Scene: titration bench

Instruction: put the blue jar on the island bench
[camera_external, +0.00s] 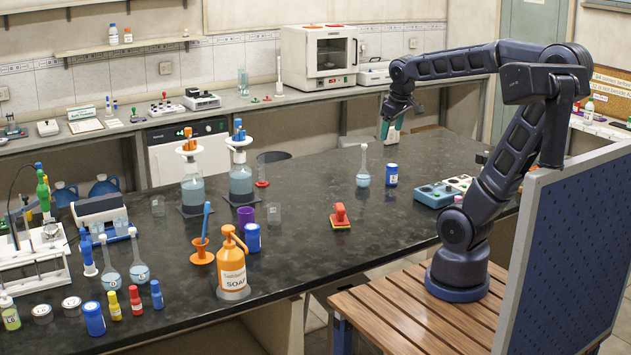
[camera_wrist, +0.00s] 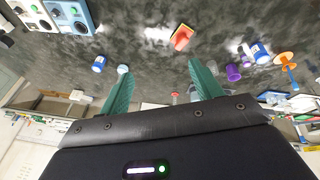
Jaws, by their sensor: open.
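The island bench (camera_external: 310,225) is the dark stone-topped bench in the middle. A blue jar (camera_external: 391,175) with a white label stands upright on it, just right of a round flask. In the wrist view this jar (camera_wrist: 99,63) is left of the fingers. A second blue jar (camera_external: 252,237) stands behind the soap bottle, and a third (camera_external: 94,318) is at the near left. My gripper (camera_external: 388,133) hangs above the far side of the bench, over the flask and first jar, touching neither. Its green fingers (camera_wrist: 161,70) are apart with nothing between them.
A round flask (camera_external: 363,168) stands close to the first jar. A red-and-yellow block (camera_external: 340,217), purple cup (camera_external: 245,217) and orange soap bottle (camera_external: 232,265) stand farther left. The bench's centre is mostly clear.

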